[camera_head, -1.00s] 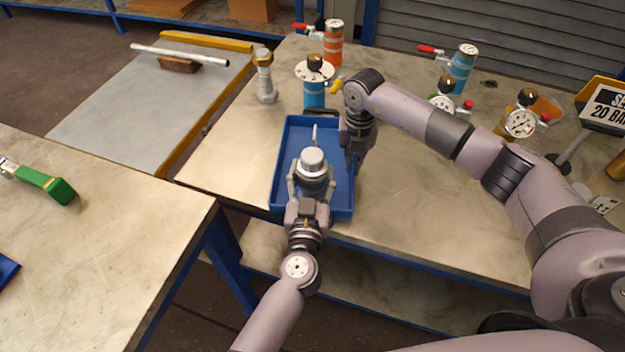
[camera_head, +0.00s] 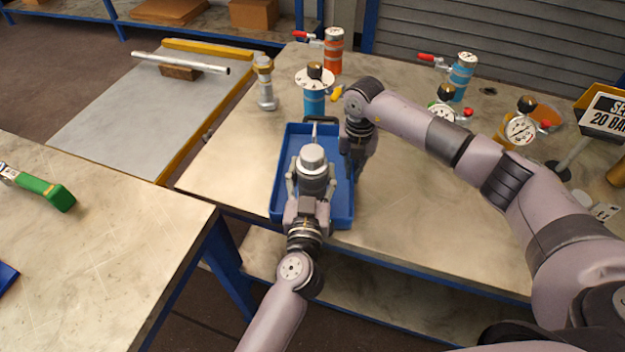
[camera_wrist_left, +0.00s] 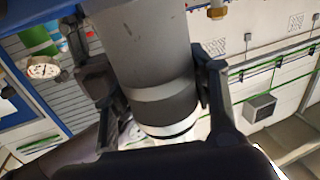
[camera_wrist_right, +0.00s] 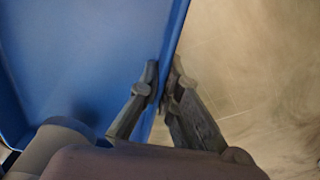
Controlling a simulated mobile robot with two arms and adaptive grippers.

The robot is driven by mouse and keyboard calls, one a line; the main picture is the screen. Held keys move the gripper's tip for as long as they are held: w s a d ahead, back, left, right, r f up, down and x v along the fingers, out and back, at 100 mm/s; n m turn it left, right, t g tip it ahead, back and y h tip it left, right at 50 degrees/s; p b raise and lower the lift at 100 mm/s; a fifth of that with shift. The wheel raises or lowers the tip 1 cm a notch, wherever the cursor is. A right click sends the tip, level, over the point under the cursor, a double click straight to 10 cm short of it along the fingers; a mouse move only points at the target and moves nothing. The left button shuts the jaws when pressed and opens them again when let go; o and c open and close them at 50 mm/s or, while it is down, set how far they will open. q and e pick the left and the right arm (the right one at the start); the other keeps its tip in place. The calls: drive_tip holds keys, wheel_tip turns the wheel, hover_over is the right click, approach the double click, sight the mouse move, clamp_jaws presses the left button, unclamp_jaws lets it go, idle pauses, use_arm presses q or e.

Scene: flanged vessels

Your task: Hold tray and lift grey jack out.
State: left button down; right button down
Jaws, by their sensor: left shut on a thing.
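The grey jack (camera_head: 312,158) has a round light cap and stands upright in the head view. My left gripper (camera_head: 312,184) is shut on it, with one finger on each side; the jack's grey body (camera_wrist_left: 150,60) fills the left wrist view between the fingers. The blue tray (camera_head: 345,214) lies on the table beneath the jack. The jack's lower end is hidden, so its gap above the tray floor cannot be judged. My right gripper (camera_wrist_right: 163,85) has its fingers on both sides of the tray's right wall (camera_wrist_right: 172,45), closed on it.
A blue vessel (camera_head: 314,100) with a round flange stands just behind the tray, with a metal fitting (camera_head: 265,85) to its left. An orange vessel (camera_head: 333,52) and several gauges stand farther back. Clear tabletop (camera_head: 225,165) lies left of the tray.

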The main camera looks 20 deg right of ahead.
sight(314, 138)
use_arm(q)
wheel_tip(314, 138, up, 7)
drive_tip(key=shift+r, duration=0.15)
use_arm(e)
drive_tip(key=c, duration=1.7)
unclamp_jaws()
wheel_tip(314, 138, up, 11)
drive_tip(key=shift+r, duration=0.5)
